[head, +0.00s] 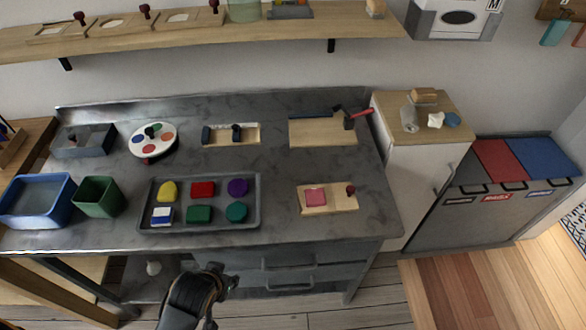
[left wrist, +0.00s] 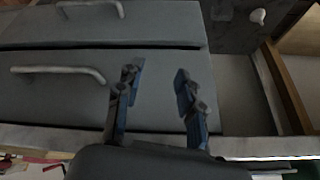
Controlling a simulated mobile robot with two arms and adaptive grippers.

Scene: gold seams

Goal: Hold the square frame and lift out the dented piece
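A light wooden square frame (head: 315,209) lies on the right part of the grey bench, with a dark red knob (head: 350,190) at its right end. A pink square piece (head: 315,197) sits in it; a dent is too small to make out. My left gripper (head: 222,281) is low in front of the bench, apart from the frame. In the left wrist view its two blue-padded fingers (left wrist: 156,82) are spread with nothing between them. My right gripper is not in view.
A dark tray (head: 200,228) of coloured pieces lies left of the frame. A green bin (head: 98,197) and blue tub (head: 38,200) stand farther left. A wooden board (head: 322,131) with a hammer lies behind. Grey drawers (head: 290,275) are under the bench. Bench around the frame is clear.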

